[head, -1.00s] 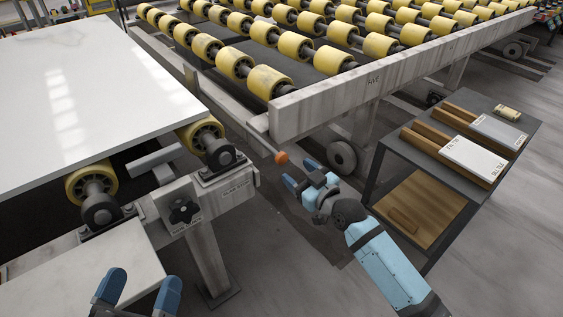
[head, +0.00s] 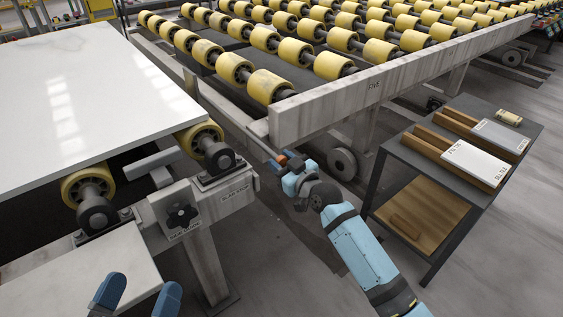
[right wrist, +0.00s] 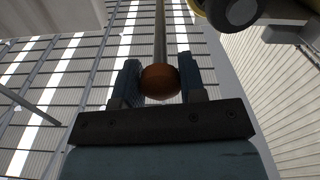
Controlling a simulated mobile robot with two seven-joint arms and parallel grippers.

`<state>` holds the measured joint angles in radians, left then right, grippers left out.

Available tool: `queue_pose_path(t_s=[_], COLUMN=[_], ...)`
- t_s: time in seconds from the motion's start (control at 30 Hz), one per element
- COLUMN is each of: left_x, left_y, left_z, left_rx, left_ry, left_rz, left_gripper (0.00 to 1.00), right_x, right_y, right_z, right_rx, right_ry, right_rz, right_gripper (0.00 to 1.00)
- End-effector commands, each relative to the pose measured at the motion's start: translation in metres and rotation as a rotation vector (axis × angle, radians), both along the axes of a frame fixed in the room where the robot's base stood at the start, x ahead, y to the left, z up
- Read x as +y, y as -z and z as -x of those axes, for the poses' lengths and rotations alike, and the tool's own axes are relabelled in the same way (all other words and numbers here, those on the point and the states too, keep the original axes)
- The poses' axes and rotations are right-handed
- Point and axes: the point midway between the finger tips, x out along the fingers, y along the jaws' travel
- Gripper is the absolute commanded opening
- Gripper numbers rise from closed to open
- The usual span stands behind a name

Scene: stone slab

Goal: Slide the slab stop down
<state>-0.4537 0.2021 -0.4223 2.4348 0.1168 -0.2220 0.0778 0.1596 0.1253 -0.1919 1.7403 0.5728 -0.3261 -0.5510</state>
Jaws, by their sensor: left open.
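An orange knob (head: 281,160) sits on the end of a thin rod beside the near corner of the roller table; it also shows in the right wrist view (right wrist: 160,82). My right gripper (head: 284,164) is at the knob, with one blue finger on each side of it. I cannot tell whether the fingers press on it. A grey bar (head: 150,163) lies at the slab's near edge, above a bracket with a black star knob (head: 181,213). Small lettering marks the frame beside it. My left gripper (head: 138,294) is open and empty at the bottom left.
A large white slab (head: 70,95) rests on yellow rollers at the left. A roller table (head: 370,85) with a grey side beam fills the back. A dark two-level cart (head: 400,160) with wooden trays stands at the right. Grey floor is clear between cart and stand.

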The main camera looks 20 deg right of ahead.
Motion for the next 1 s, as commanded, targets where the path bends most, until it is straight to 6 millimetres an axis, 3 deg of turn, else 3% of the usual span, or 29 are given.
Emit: queue_pose_path(t_s=[0.03,0.07,0.17,0.5,0.83,0.87,0.93,1.0], left_x=[0.0,0.0,0.0,-0.001,-0.001,-0.001,-0.001,-0.001], left_y=[0.0,0.0,0.0,0.018,0.014,0.014,0.014,0.015], left_z=[0.0,0.0,0.0,-0.001,-0.002,-0.002,-0.002,-0.002], left_rx=[-0.001,-0.001,-0.001,0.044,0.041,0.041,0.04,0.041], left_ry=[0.0,0.0,0.0,0.011,0.015,0.015,0.015,0.015], left_rz=[0.0,0.0,0.0,-0.023,-0.025,-0.025,-0.024,-0.025], left_gripper=[1.0,1.0,1.0,1.0,1.0,1.0,1.0,1.0], right_x=[0.0,0.0,0.0,0.0,0.0,0.0,0.0,0.0], right_y=[0.0,0.0,0.002,0.057,0.062,0.062,0.063,0.062], right_z=[0.0,0.0,0.0,0.0,0.001,0.001,0.001,0.001], right_rx=[0.0,0.0,0.001,0.002,0.005,0.005,0.005,0.004], right_ry=[0.0,0.0,0.0,-0.002,-0.001,-0.001,-0.001,0.0], right_rz=[0.0,0.0,0.001,0.003,0.001,0.001,0.001,0.001], right_gripper=[0.08,0.01,0.0,0.0,0.0,0.42,0.58,0.63])
